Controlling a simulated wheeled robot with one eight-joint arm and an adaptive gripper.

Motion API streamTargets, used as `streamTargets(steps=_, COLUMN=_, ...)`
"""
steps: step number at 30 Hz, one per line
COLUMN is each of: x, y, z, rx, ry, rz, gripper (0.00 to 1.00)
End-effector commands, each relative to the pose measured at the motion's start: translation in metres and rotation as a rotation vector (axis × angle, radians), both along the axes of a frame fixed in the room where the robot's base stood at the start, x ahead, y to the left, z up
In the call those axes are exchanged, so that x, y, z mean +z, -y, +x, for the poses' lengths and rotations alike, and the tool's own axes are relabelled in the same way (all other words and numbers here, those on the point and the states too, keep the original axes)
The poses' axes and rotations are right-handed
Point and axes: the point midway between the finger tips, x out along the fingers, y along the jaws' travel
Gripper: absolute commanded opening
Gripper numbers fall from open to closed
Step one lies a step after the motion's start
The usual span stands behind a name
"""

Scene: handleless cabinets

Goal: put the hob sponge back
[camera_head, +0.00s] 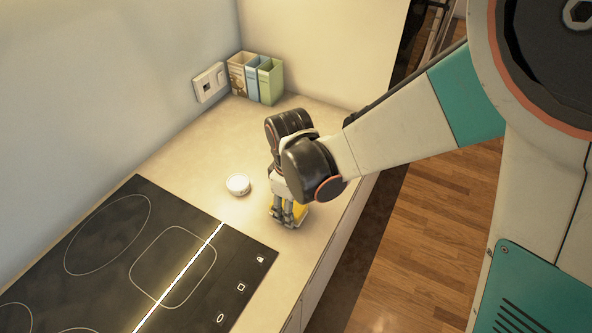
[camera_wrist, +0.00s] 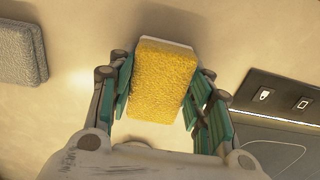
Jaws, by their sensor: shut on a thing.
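The yellow sponge (camera_wrist: 163,82) is between the fingers of my gripper (camera_wrist: 160,100) in the wrist view, with a pale layer along its far edge. My gripper is shut on it, with a finger on each side. In the head view my gripper (camera_head: 287,217) points down at the counter right of the hob, and a bit of the yellow sponge (camera_head: 301,212) shows beside the fingers. I cannot tell whether the sponge touches the counter. The black hob (camera_head: 150,262) lies at the lower left; its edge also shows in the wrist view (camera_wrist: 270,97).
Several upright boxes (camera_head: 256,78) and a wall socket (camera_head: 209,82) are at the back. A grey textured block (camera_wrist: 22,53) shows in the wrist view. The counter's front edge is close on the right.

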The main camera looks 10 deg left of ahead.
Motion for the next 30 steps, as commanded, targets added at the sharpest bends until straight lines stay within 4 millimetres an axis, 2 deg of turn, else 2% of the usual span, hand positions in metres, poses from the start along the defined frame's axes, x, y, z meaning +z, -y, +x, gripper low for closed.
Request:
streamTargets(steps=1, x=-0.003, y=0.0, z=0.0, rx=0.0, ry=0.0, rz=0.0, gripper=0.23)
streamTargets(steps=2, x=-0.003, y=0.0, z=0.0, rx=0.0, ry=0.0, rz=0.0, gripper=0.48)
streamTargets(steps=4, x=-0.002, y=0.0, z=0.0, rx=0.0, ry=0.0, rz=0.0, gripper=0.64)
streamTargets(steps=5, x=-0.002, y=0.0, z=0.0, rx=0.0, ry=0.0, rz=0.0, gripper=0.66)
streamTargets(steps=18, x=0.004, y=0.0, z=0.0, rx=0.0, ry=0.0, rz=0.0, gripper=0.66)
streamTargets(steps=23, x=0.026, y=0.0, z=0.0, rx=0.0, ry=0.0, rz=0.0, gripper=0.66)
streamTargets(steps=30, x=0.07, y=0.0, z=0.0, rx=0.0, ry=0.0, rz=0.0, gripper=0.66)
